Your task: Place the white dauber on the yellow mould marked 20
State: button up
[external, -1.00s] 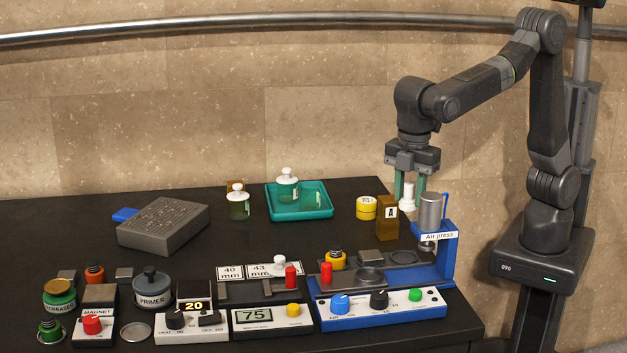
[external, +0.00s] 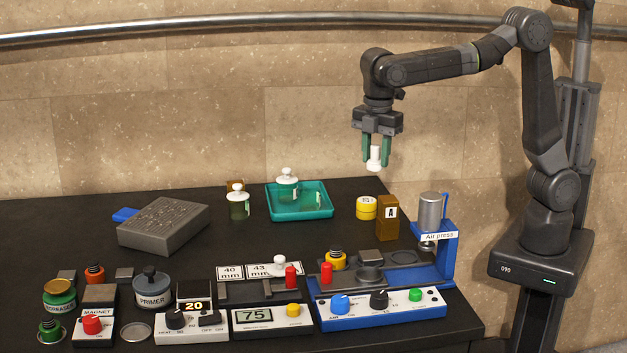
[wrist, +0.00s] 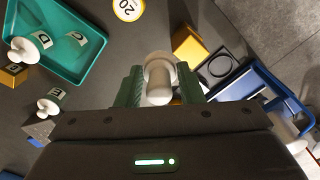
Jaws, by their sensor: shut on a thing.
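My gripper (external: 377,153) is shut on the white dauber (external: 375,158) and holds it in the air, upright, above the back right of the table. In the wrist view the dauber (wrist: 159,80) sits between the green fingers. The yellow mould (external: 366,207) is a round block standing on the table below the gripper, left of the brown block marked A. In the wrist view the yellow mould (wrist: 127,8) shows its top marked 20, partly cut by the upper edge. The dauber is apart from the mould.
The brown block marked A (external: 387,218) stands close right of the mould. The blue air press (external: 446,255) is in front of it to the right. A teal tray (external: 328,212) with a white-knobbed bottle lies left. Bare table lies between tray and mould.

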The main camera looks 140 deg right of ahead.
send_over(367, 200)
jog(key=f, duration=0.1)
notch_tip(367, 200, down, 6)
jog(key=shift+s+r, duration=0.1)
jog(key=shift+r, duration=0.05)
jog(key=shift+f, duration=2.25)
jog(key=shift+f, duration=0.1)
jog(key=o, duration=1)
notch_tip(367, 200, up, 12)
jog(key=shift+a+r, duration=0.1)
jog(key=shift+r, duration=0.05)
